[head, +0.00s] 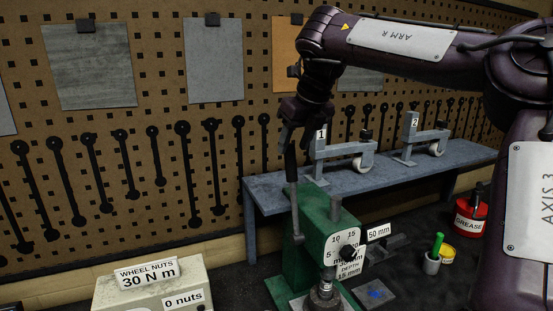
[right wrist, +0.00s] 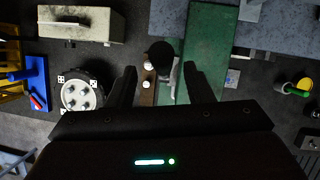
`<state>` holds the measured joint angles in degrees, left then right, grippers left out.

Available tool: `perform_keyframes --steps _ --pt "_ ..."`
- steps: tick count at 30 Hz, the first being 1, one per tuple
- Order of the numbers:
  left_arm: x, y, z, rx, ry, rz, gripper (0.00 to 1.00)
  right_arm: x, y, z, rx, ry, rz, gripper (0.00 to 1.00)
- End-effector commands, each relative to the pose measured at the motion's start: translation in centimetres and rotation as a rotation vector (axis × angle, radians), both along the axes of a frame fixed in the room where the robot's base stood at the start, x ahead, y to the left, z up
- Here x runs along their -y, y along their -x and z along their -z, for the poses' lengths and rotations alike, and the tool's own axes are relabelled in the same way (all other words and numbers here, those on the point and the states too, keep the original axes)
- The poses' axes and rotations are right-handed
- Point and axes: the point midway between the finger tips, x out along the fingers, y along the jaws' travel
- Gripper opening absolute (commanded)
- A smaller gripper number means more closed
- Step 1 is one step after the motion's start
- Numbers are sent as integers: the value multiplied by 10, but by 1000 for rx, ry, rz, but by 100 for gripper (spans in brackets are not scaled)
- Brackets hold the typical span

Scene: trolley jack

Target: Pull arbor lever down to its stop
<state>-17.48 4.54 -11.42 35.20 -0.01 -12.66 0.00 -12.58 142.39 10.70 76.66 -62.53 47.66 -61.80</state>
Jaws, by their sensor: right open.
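The green arbor press (head: 307,235) stands on a dark surface at the centre of the head view, with a dial plate on its front. Its grey lever (head: 294,205) stands nearly upright at the press's left side, with a black grip (head: 290,162) on top. My right gripper (head: 293,131) is at the top of the lever, pointing down. In the right wrist view, the open fingers (right wrist: 160,80) are on either side of the lever's black knob (right wrist: 161,54), with gaps showing. The green press body (right wrist: 205,40) is to the right there. My left gripper is out of view.
A grey bench (head: 270,193) with two clamp-like fixtures stands behind the press. A wheel-nuts box (head: 120,291) is at front left. A red grease tin (head: 470,218) and a cup with a green handle (head: 432,262) are at right. A wheel hub (right wrist: 82,94) shows in the wrist view.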

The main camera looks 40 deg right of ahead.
Motion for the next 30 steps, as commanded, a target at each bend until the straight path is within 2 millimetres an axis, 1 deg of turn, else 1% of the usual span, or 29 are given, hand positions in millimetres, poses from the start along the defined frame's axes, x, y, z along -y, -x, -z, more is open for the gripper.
perform_keyframes --steps 9,15,19,25,26,30 --pt "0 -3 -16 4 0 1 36 1 -17 43 -4 -7 3 47" --pt "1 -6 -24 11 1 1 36 1 -27 64 -2 -5 3 47" --pt "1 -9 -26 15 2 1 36 1 -29 70 2 -5 5 47" --pt "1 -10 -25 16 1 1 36 1 -29 71 2 -4 4 47" --pt "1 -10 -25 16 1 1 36 1 -29 71 2 -4 4 45" --pt "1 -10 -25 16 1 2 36 1 -29 71 2 -4 4 27"
